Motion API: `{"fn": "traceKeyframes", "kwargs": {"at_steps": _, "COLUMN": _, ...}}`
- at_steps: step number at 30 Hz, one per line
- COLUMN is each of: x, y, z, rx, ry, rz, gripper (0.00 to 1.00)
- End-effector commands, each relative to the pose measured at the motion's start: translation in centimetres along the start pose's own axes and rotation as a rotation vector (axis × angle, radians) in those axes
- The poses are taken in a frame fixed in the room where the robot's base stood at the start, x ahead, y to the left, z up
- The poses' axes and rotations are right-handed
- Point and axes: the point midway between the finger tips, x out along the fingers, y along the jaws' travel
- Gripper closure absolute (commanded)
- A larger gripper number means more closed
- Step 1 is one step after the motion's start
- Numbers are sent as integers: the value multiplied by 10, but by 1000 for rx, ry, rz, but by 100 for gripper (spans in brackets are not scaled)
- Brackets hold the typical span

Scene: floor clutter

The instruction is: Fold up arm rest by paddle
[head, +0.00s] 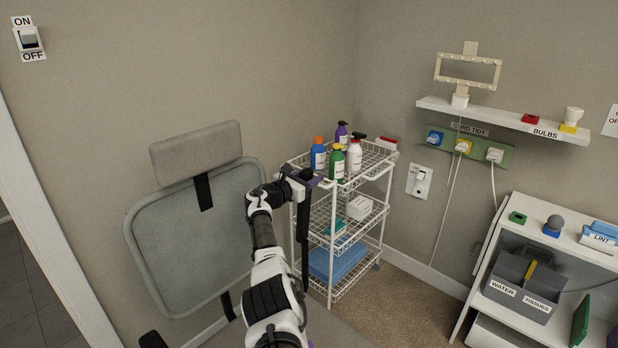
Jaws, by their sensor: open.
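A chair stands at the left, with a grey mesh backrest (190,245) and a grey padded headrest (196,150). A long dark bar (304,240) stands upright to the right of the backrest; it looks like the arm rest in a raised position. A black pad (152,340) shows at the bottom left edge.
A white wire cart (335,225) with several bottles on top stands just behind my gripper. A white shelf unit (480,280) with a grey caddy (522,285) is at the right. A wall shelf (500,118) hangs above. Carpet (410,305) is clear between cart and unit.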

Motion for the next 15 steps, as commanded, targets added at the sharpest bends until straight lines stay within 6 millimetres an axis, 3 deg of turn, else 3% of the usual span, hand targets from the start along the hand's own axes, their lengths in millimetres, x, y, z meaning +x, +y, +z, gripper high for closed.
{"fn": "traceKeyframes", "kwargs": {"at_steps": 8, "x": -6, "y": 0, "z": 1, "rx": -1, "ry": 0, "rz": -2, "gripper": 54}}
{"fn": "traceKeyframes", "kwargs": {"at_steps": 15, "x": -28, "y": 0, "z": 2, "rx": 0, "ry": 1, "rz": 0, "gripper": 54}}
